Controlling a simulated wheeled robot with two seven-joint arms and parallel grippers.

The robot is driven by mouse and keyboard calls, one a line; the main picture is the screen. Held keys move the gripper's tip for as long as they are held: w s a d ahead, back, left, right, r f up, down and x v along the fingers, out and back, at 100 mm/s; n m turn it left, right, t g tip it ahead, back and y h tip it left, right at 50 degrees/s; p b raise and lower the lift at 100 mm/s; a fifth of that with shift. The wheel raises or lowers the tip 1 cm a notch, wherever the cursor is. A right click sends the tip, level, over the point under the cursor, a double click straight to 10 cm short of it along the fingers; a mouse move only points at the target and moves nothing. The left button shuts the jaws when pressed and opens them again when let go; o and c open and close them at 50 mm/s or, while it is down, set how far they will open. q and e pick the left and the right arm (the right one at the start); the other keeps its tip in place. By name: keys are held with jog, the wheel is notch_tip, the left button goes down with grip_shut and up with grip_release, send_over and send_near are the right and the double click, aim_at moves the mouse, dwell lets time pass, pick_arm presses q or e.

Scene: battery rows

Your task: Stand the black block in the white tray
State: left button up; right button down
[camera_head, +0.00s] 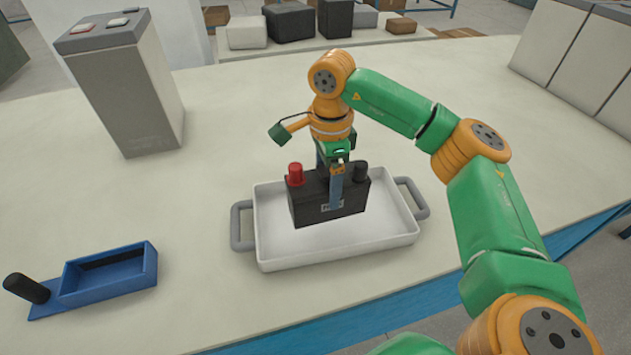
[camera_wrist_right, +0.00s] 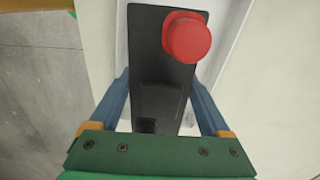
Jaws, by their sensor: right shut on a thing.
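The black block (camera_head: 310,206) is a battery-like box with a red knob and a black knob on top. It is upright inside the white tray (camera_head: 268,254), which has a grey handle at each end. I cannot tell whether its base touches the tray floor. My right gripper (camera_head: 336,186) comes from above with its blue fingers on both long sides of the block. In the right wrist view the block's top (camera_wrist_right: 158,85) lies between the two fingers (camera_wrist_right: 160,105), with the red knob at the far end. My left gripper is not in view.
A blue open holder (camera_head: 110,275) with a black handle lies at the front left of the table. A tall grey battery (camera_head: 125,85) stands at the back left. Large pale boxes (camera_head: 585,55) stand at the back right. The table around the tray is clear.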

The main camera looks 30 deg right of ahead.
jog(key=f, duration=0.1)
jog(key=w+d+f, duration=0.2)
jog(key=shift+d+f+p, duration=0.25)
jog(key=shift+f+p, duration=0.1)
notch_tip(320, 180, down, 2)
jog(key=shift+f+p, duration=0.2)
jog(key=shift+p, duration=0.35)
jog(key=shift+f, duration=0.35)
grip_release()
jog(key=shift+s, duration=0.15)
notch_tip(320, 180, up, 12)
jog(key=shift+a+r+b, duration=0.1)
jog(key=shift+b, duration=0.65)
